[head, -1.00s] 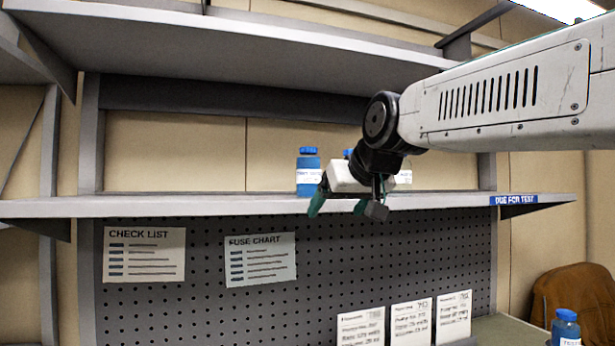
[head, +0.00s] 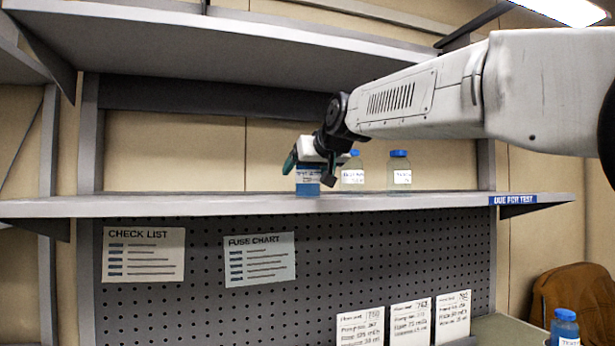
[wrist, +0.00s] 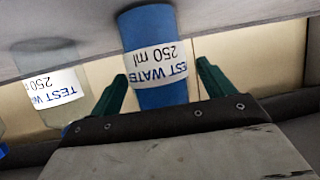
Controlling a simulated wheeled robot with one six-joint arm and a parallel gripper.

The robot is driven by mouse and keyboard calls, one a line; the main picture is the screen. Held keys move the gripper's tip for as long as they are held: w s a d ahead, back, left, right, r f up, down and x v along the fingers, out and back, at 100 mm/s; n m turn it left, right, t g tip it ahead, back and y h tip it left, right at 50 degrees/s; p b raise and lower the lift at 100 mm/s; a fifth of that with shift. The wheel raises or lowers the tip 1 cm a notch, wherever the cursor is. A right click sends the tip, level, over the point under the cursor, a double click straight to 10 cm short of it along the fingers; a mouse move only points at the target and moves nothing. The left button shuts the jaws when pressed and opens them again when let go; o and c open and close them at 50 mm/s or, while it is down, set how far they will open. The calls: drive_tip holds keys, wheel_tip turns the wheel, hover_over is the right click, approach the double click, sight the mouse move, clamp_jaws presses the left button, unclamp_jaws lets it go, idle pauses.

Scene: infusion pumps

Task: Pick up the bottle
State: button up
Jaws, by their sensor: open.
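The blue bottle (head: 307,188) with a white label stands on the shelf, its top hidden behind my gripper (head: 309,170) in the head view. In the wrist view the picture is upside down and the bottle's label (wrist: 158,60) reads "TEST WATER 250 ml". My gripper (wrist: 160,78) is open there, with one green finger on each side of the bottle. A gap shows on both sides, wider on the right.
Two paler bottles with blue caps, one nearer (head: 353,176) and one farther right (head: 399,175), stand on the same shelf (head: 200,206). An upper shelf (head: 230,45) is overhead. Another blue bottle (head: 565,328) stands at the lower right. The shelf's left part is clear.

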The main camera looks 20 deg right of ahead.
drive_tip(key=shift+w, duration=0.2)
drive_tip(key=c, duration=1.3)
drive_tip(key=shift+o, duration=0.2)
drive_tip(key=shift+r, duration=0.5)
drive_tip(key=r, duration=0.2)
drive_tip(key=shift+s+r, duration=0.3)
drive_tip(key=shift+r, duration=0.05)
drive_tip(key=s+d+r, duration=0.1)
drive_tip(key=s+d, duration=0.3)
drive_tip(key=s, duration=1.1)
drive_tip(key=shift+d, duration=0.2)
